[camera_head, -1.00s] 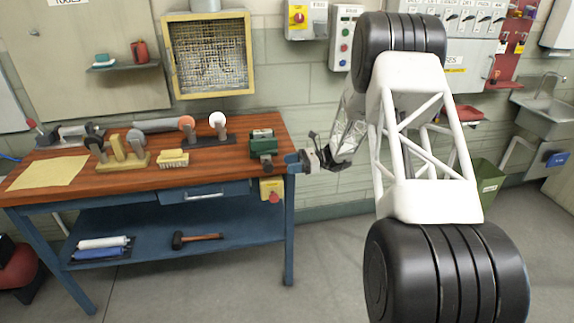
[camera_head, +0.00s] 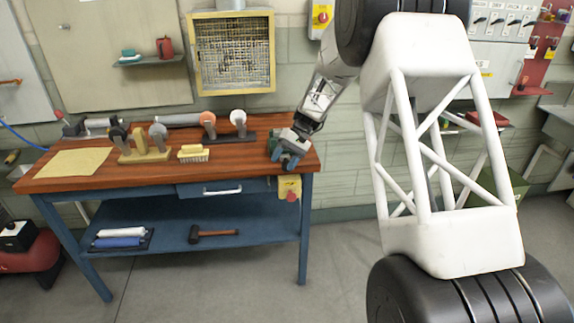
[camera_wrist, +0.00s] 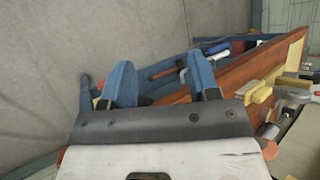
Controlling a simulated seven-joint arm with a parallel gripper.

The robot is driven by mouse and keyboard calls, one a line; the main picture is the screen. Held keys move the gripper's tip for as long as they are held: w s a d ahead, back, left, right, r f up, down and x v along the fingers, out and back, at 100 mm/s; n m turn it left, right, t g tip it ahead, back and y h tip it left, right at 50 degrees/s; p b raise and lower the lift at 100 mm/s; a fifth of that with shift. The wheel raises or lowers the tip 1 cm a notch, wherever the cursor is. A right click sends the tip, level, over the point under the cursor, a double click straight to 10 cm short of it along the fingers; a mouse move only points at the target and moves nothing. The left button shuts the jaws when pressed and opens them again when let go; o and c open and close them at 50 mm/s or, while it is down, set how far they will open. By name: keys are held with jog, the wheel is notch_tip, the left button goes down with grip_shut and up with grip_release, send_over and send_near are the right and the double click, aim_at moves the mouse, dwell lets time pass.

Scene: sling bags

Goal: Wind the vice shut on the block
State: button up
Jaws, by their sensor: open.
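My gripper (camera_head: 288,163) is at the right front corner of the workbench in the head view, its blue fingers pointing down in front of the green vice (camera_head: 273,141). It hides most of the vice, so the handle and the block cannot be made out. In the wrist view my gripper (camera_wrist: 160,72) has its two blue fingers wide apart with nothing held between them. Whether a finger touches the vice cannot be told.
The wooden workbench (camera_head: 80,183) carries a yellow cloth (camera_head: 75,162), a brush (camera_head: 194,153) and several tools toward the left. A mallet (camera_head: 213,235) lies on the lower shelf. A red-buttoned yellow box (camera_head: 289,190) hangs at the bench's right front.

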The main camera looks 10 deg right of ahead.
jog(key=n+h, duration=0.3)
jog(key=n, duration=0.1)
jog(key=r+n+t+h, duration=0.2)
jog(key=n+t+h, duration=0.4)
jog(key=n+h, duration=0.5)
send_over(286, 162)
jog(key=a, duration=0.3)
jog(key=shift+w+d+n+y, duration=0.1)
jog(key=shift+n+y, duration=0.35)
jog(key=shift+y, duration=0.15)
jog(key=shift+w+d+n+y, duration=0.1)
jog(key=shift+n+y, duration=0.35)
jog(key=shift+y, duration=0.15)
jog(key=shift+f, duration=0.15)
jog(key=shift+x, duration=3.8)
jog(key=c, duration=0.9)
